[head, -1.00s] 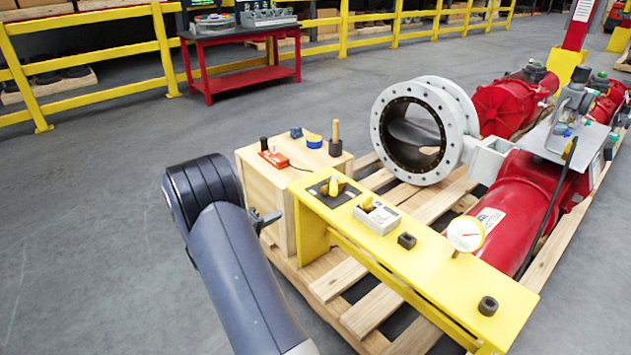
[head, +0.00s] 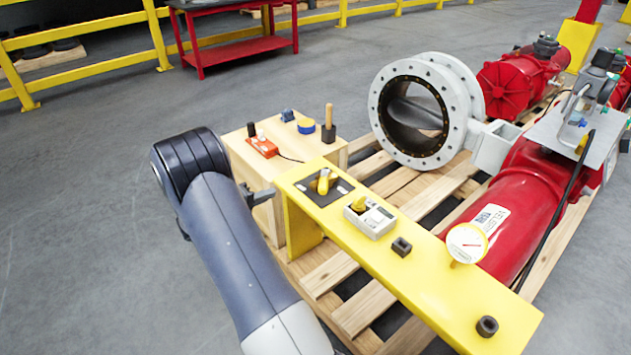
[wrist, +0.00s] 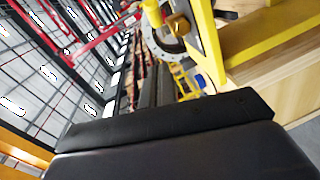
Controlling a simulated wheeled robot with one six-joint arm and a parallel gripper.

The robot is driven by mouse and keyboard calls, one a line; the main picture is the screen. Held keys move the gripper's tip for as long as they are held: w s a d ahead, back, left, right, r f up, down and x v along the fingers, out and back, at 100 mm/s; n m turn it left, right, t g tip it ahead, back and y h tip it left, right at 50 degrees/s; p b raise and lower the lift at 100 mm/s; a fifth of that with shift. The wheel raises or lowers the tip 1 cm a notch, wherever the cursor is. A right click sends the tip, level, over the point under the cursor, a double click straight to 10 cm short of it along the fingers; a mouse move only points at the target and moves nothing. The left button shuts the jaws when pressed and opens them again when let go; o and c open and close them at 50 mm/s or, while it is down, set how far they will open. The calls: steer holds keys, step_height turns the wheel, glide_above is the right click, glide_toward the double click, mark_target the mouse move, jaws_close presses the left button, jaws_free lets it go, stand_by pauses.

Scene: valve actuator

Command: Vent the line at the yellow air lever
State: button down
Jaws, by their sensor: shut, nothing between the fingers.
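A yellow lever (head: 323,182) stands up from a black plate on the left end of the yellow bench (head: 420,262) in the head view. A second yellow handle (head: 360,204) sits on a grey box beside it. I cannot tell from markings which one is the air lever. My gripper (head: 266,193) is shut and empty, left of the bench's end and apart from both handles. The arm partly hides it. In the wrist view a yellow part with a brass piece (wrist: 178,26) shows at the top, and my dark gripper body fills the bottom.
A wooden box (head: 246,165) behind the gripper carries an orange device (head: 262,147), a blue-and-yellow roll and a wooden-handled tool. A gauge (head: 466,243) rises from the bench. A red actuator (head: 510,205) and grey valve (head: 464,100) lie on the pallet. Grey floor at left is clear.

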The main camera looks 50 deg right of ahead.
steer(key=b, duration=0.2)
glide_toward(324, 181)
steer(key=w+d+f, duration=0.1)
steer(key=w+d, duration=0.2)
steer(key=w, duration=0.1)
steer(key=shift+s+d+f+b, duration=0.2)
steer(key=shift+s+d, duration=0.15)
steer(key=shift+s, duration=0.25)
steer(key=shift+s+d+f+b, duration=0.15)
steer(key=shift+s+d, duration=0.25)
steer(key=shift+s, duration=0.2)
steer(key=shift+s+d+f, duration=0.1)
steer(key=shift+s+d, duration=0.25)
steer(key=shift+s, duration=0.1)
steer(key=shift+s, duration=0.15)
